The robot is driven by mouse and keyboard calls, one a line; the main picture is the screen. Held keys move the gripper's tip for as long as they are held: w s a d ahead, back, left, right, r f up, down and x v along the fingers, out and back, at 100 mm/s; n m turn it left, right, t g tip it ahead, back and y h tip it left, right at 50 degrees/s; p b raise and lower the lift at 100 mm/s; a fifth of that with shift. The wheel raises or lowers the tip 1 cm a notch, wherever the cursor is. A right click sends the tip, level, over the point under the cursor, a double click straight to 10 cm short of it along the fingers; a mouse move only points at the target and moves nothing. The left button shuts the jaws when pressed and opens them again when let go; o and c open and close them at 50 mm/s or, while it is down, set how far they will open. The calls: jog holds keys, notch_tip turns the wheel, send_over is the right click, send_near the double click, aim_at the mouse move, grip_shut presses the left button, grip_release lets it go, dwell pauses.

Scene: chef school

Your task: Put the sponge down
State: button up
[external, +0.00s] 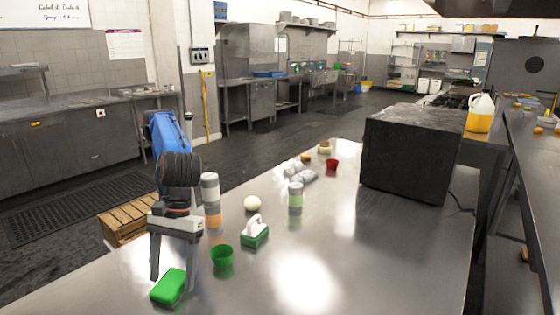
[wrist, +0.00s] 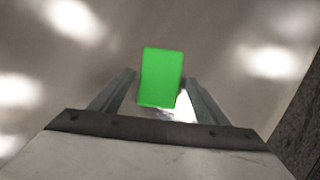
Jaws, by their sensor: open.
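The green sponge (external: 169,287) lies on the steel table (external: 330,262) near its front left edge. It also shows in the wrist view (wrist: 161,77), between and just beyond the finger tips. My gripper (external: 174,268) points down over the sponge, with its fingers spread apart. In the wrist view the gripper (wrist: 160,88) has a gap on both sides of the sponge, and neither finger seems to touch it.
A green cup (external: 222,257) and a green-based brush (external: 254,233) stand right of my gripper. Bottles (external: 295,197), a white ball (external: 252,203) and a red cup (external: 332,165) stand farther back. A dark box (external: 408,158) is at the back right. The table's front middle is clear.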

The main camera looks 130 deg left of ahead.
jog(key=v, duration=1.1)
jog(key=s+a+f+m+t+h, duration=0.1)
jog(key=s+a+m, duration=0.4)
jog(key=s+a, duration=0.55)
jog(key=s+a+m+t, duration=0.1)
jog(key=s+a+m, duration=0.45)
jog(key=s, duration=0.85)
jog(key=s+a+f+m+y, duration=0.1)
jog(key=s+a+f+m, duration=0.3)
jog(key=f, duration=0.4)
jog(key=s+a+f+m+y, duration=0.2)
jog(key=s+a+f+m, duration=0.2)
jog(key=f, duration=0.5)
jog(key=s+a+f+m+t+y, duration=0.1)
jog(key=s+a+f+m+y, duration=0.1)
jog(key=s+a+f+m, duration=0.2)
jog(key=s+a+f, duration=0.1)
jog(key=a+f, duration=0.2)
jog(key=f, duration=0.2)
jog(key=shift+s+a, duration=0.15)
jog(key=shift+a, duration=0.15)
